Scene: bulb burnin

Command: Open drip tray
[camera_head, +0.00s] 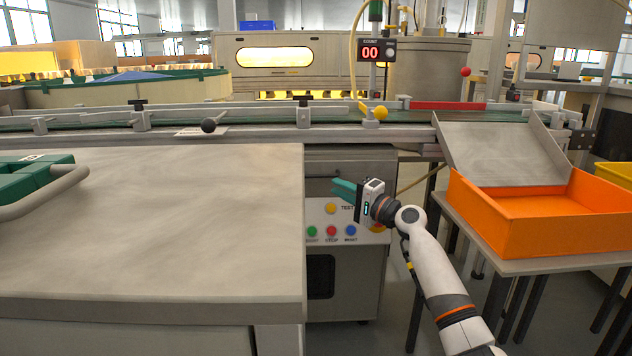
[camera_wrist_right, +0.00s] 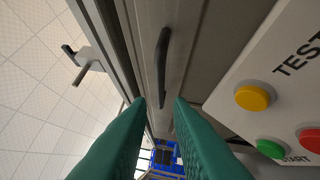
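A grey metal drawer front (camera_head: 350,162), which looks like the drip tray, is set in the cabinet under the conveyor and appears closed. Its dark bar handle (camera_wrist_right: 163,65) shows in the right wrist view; in the head view I cannot make it out clearly. My right gripper (camera_head: 338,188) has teal fingers and is in front of the cabinet, just above the button panel. In the right wrist view the fingertips (camera_wrist_right: 160,102) are apart, with the handle's near end seen between them. I cannot tell whether they touch it. My left gripper is not in view.
The button panel (camera_head: 319,221) has a yellow TEST button (camera_wrist_right: 254,97) and green, red and blue buttons. A grey worktop (camera_head: 180,220) lies to the left. An orange bin (camera_head: 510,238) under a metal chute (camera_head: 505,152) stands right. The conveyor (camera_head: 250,138) runs above.

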